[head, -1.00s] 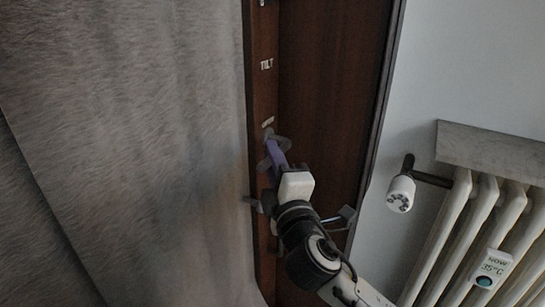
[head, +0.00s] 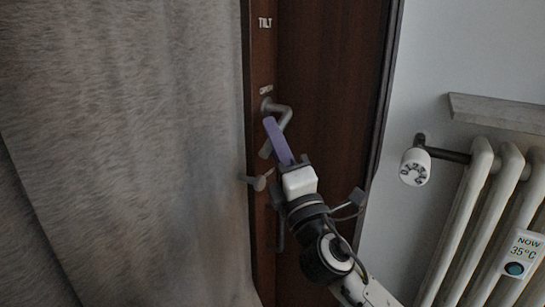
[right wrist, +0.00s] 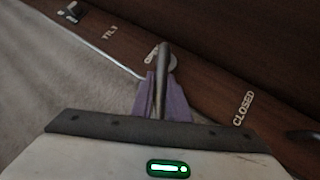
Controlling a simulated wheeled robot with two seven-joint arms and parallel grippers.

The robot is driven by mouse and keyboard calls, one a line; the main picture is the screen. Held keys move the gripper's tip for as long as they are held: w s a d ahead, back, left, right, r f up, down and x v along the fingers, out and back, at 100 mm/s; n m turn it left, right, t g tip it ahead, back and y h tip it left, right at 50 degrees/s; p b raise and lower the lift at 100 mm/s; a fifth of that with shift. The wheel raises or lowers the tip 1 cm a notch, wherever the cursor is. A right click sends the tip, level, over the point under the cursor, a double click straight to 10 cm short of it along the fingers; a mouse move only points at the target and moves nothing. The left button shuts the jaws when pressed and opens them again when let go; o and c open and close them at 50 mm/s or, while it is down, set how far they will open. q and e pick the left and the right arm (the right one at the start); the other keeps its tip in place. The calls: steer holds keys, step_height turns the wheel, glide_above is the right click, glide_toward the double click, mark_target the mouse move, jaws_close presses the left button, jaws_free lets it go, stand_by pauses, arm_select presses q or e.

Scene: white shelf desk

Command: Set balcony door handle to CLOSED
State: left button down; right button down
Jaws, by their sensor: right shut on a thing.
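The grey door handle (head: 283,112) is on the dark brown door frame in the head view. It juts out from its mount and bends, its grip slanting down to the left. In the right wrist view the handle (right wrist: 162,65) runs between two purple fingers. My right gripper (head: 271,130) is shut on the handle; the fingers hide part of it. The CLOSED label (right wrist: 243,108) is right of the handle in the right wrist view, apart from it. My left gripper is not in view.
A grey curtain (head: 125,150) hangs left of the frame. A white radiator (head: 470,225) with a valve knob (head: 416,167) and a 35°C display (head: 521,252) is on the right.

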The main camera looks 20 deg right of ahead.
steer(key=shift+w+d+f+n+t+y+b, duration=0.15)
steer(key=shift+f+n+t+y+b, duration=0.15)
steer(key=shift+f+n+y+b, duration=0.6)
steer(key=shift+r+b, duration=0.4)
steer(key=shift+r, duration=0.05)
steer(key=c, duration=1.7)
jaws_free()
steer(key=shift+b+v, duration=1.3)
steer(key=shift+v, duration=3.85)
